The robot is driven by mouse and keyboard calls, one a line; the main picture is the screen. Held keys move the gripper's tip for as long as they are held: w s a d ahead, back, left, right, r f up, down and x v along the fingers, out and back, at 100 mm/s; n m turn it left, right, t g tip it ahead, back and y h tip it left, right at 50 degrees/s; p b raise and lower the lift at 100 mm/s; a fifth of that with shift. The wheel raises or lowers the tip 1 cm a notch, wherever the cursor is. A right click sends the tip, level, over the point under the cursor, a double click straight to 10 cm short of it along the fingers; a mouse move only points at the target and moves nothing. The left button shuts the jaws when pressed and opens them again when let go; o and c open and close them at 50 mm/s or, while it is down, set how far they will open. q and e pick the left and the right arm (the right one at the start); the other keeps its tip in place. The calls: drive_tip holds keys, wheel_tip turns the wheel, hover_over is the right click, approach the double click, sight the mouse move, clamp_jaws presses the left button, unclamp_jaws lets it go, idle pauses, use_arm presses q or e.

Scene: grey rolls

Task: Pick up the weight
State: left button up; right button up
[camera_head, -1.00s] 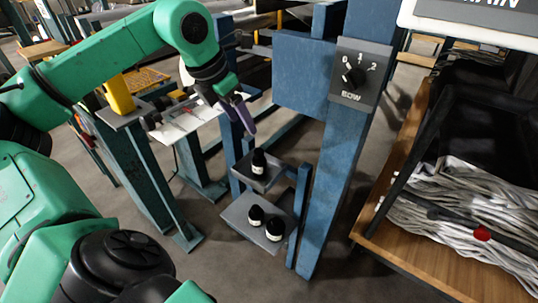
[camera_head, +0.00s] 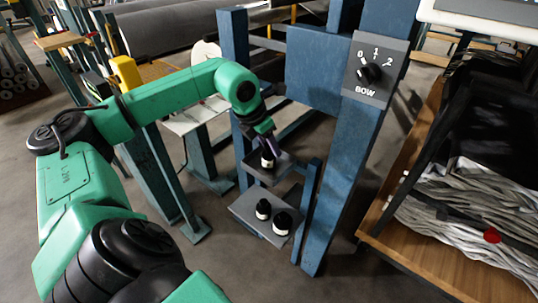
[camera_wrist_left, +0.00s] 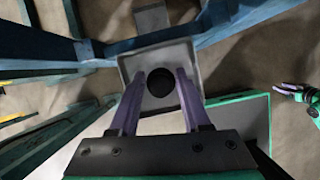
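A small black-and-white weight (camera_head: 267,161) stands upright on the upper grey tray (camera_head: 283,167) of the blue frame. My left gripper (camera_head: 268,146) points down right at this weight. In the left wrist view the gripper (camera_wrist_left: 162,74) has its purple fingers apart, one on each side of the weight's round black top (camera_wrist_left: 162,83); I cannot tell whether they touch it. Two more weights, one on the left (camera_head: 263,209) and one on the right (camera_head: 282,223), stand on the lower grey tray (camera_head: 245,209).
Blue posts (camera_head: 338,170) rise close beside the trays. A dial panel marked BOW (camera_head: 375,72) is on the right post. A wooden cart (camera_head: 420,235) with grey strands stands at the right. A small white table (camera_head: 190,117) is behind my left arm.

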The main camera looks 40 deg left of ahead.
use_arm(q)
clamp_jaws()
drive_tip(key=shift+s+f, duration=0.15)
idle(0.9)
